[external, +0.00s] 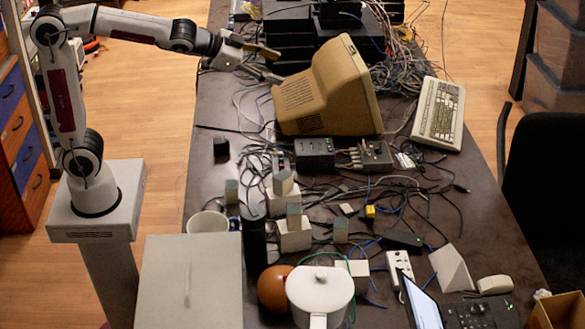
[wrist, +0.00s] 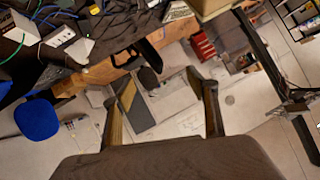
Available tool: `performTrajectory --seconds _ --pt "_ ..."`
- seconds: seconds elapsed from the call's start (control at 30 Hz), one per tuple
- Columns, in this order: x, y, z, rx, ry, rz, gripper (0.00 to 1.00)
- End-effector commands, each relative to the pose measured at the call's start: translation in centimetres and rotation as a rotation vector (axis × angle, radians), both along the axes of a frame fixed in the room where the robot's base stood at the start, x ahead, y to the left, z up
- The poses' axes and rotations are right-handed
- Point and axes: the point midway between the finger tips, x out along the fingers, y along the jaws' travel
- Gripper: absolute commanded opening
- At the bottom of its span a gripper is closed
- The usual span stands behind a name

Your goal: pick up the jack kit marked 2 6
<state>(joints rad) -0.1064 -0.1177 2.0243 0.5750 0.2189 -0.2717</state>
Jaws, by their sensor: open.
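Several small pale block-like boxes stand on the dark table (external: 205,170) among the cables in the external view. They include a box at the middle (external: 281,203), one nearer the front (external: 295,240) and a small grey one on the left (external: 231,191). No marking is legible, so I cannot tell which, if any, is the jack kit marked 2 6. My gripper (external: 275,65) is open and seems empty, up by the beige monitor at the table's far left, away from these boxes. In the wrist view, my gripper (wrist: 160,95) has its two fingers apart with nothing between them.
The beige monitor (external: 325,92) stands close to my gripper, with a keyboard (external: 438,113) to its right. Dark equipment and tangled cables lie behind. A white lidded pot (external: 320,290), a brown ball (external: 274,287) and a black cylinder (external: 254,240) crowd the front.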

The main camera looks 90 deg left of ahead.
Motion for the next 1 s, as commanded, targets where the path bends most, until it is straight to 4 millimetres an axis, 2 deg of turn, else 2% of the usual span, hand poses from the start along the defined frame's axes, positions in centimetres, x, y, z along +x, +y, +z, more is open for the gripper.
performTrajectory --seconds 0.1,0.47,0.77,1.0 --pt "3.3 0.2 0.3 0.022 -0.04 -0.033 0.58" --pt "12.3 -0.1 0.3 0.074 -0.151 -0.169 0.58" --pt "18.5 -1.3 -1.8 0.091 -0.212 -0.31 0.58" --pt "22.3 -2.5 -4.8 0.086 -0.242 -0.437 0.58"
